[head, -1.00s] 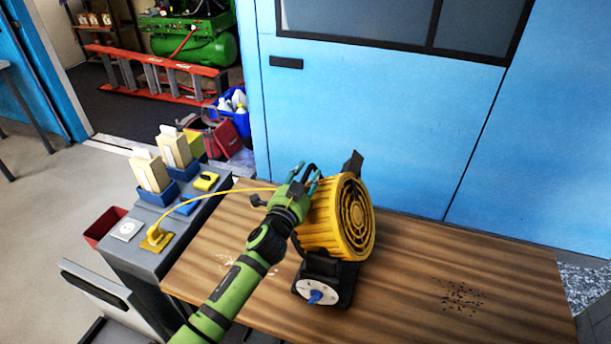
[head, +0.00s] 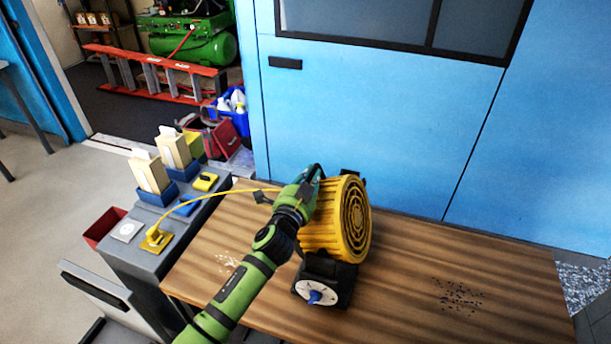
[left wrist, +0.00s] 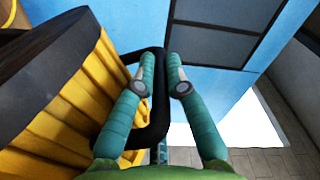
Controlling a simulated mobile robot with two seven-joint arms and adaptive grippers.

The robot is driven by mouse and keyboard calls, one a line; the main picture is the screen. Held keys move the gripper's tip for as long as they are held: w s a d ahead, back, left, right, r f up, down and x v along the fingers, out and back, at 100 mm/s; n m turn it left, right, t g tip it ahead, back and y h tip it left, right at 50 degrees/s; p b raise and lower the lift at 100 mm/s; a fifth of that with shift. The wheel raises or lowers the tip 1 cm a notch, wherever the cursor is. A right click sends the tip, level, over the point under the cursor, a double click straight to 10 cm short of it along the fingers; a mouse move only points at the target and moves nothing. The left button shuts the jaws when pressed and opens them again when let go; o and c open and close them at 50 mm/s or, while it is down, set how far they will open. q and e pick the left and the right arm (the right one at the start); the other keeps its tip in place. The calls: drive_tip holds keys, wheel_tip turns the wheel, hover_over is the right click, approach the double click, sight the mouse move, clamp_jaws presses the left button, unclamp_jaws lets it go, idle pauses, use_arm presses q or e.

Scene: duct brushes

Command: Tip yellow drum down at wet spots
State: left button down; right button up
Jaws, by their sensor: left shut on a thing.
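The yellow drum (head: 325,222), ribbed with a round front grille, sits on a black base (head: 338,272) with a white dial and blue knob, on the wooden table. Its grille faces right in the head view. My left gripper (head: 315,177) is at the drum's upper left, shut on its black handle (left wrist: 156,97). The left wrist view shows the handle loop between the teal fingers, beside the yellow ribs. Dark specks (head: 456,295) lie on the table to the right and pale specks (head: 228,262) to the left. I cannot tell whether either is wet. My right gripper is not in view.
A yellow cord (head: 200,194) runs from a plug on the grey side unit (head: 150,264) towards the drum. Tissue-like boxes (head: 150,173) stand on that unit. A blue wall (head: 385,125) closes off the back.

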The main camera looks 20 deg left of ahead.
sight(333, 186)
use_arm(q)
drive_tip(key=d+m, duration=0.1)
drive_tip(key=d, duration=0.1)
drive_tip(key=d+r+m, duration=0.1)
drive_tip(key=d, duration=0.1)
drive_tip(key=d+m+p, duration=0.1)
drive_tip(key=m, duration=0.1)
drive_tip(key=shift+s+d+r, duration=0.15)
drive_tip(key=shift+d+r, duration=0.2)
drive_tip(key=shift+d, duration=0.05)
drive_tip(key=d+m, duration=0.4)
drive_tip(key=d, duration=0.1)
drive_tip(key=shift+s+d+f+b, duration=0.1)
drive_tip(key=shift+d+f+b, duration=0.05)
drive_tip(key=shift+f+b, duration=0.2)
drive_tip(key=shift+d+f+m+b, duration=0.2)
drive_tip(key=shift+d+f+m, duration=0.05)
drive_tip(key=shift+d+m, duration=0.4)
drive_tip(key=shift+d+f+m+b, duration=0.15)
drive_tip(key=shift+d+f+m, duration=0.1)
drive_tip(key=shift+d+m, duration=0.4)
drive_tip(key=shift+s, duration=0.1)
drive_tip(key=c, duration=1.3)
unclamp_jaws()
drive_tip(key=s, duration=1.2)
drive_tip(key=shift+a+r, duration=0.15)
drive_tip(key=shift+a, duration=0.1)
drive_tip(key=shift+a, duration=0.1)
